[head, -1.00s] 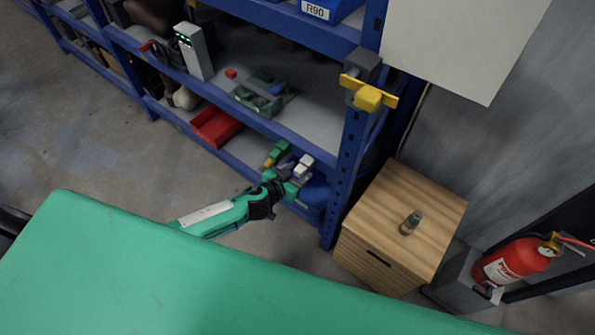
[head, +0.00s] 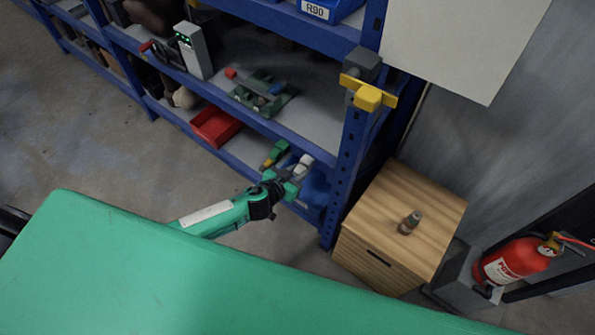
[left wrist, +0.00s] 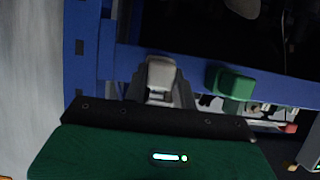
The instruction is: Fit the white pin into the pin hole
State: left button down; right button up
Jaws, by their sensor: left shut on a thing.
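My left gripper (head: 295,172) reaches in front of the blue rack, near its lower level by the corner post. It is shut on a small pale block, apparently the white pin (head: 304,161). In the left wrist view the pale piece (left wrist: 160,74) stands between the dark grey fingers, its lower part hidden by them. A green block with a yellow end (head: 275,153) is just left of the gripper; a green block also shows right of the fingers in the left wrist view (left wrist: 236,82). I cannot make out the pin hole. My right gripper is out of view.
The blue rack post (head: 345,180) stands close right of the gripper. A wooden cabinet (head: 385,240) and a fire extinguisher (head: 515,262) stand to the right.

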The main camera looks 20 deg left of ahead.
pick_arm(q)
jog(key=shift+s+a, duration=0.25)
jog(key=shift+s, duration=0.4)
jog(key=shift+s+a, duration=0.2)
jog(key=shift+s, duration=0.45)
jog(key=shift+s+a, duration=0.2)
jog(key=shift+s, duration=0.3)
jog(key=shift+s, duration=0.1)
jog(key=shift+s+a+b, duration=0.1)
jog(key=shift+s+a, duration=0.2)
jog(key=shift+s, duration=0.45)
jog(key=shift+s+a+b, duration=0.15)
jog(key=shift+s+a, duration=0.15)
jog(key=shift+s, duration=0.5)
jog(key=shift+s+a+b, duration=0.1)
jog(key=shift+s+a, duration=0.2)
jog(key=shift+s, duration=0.45)
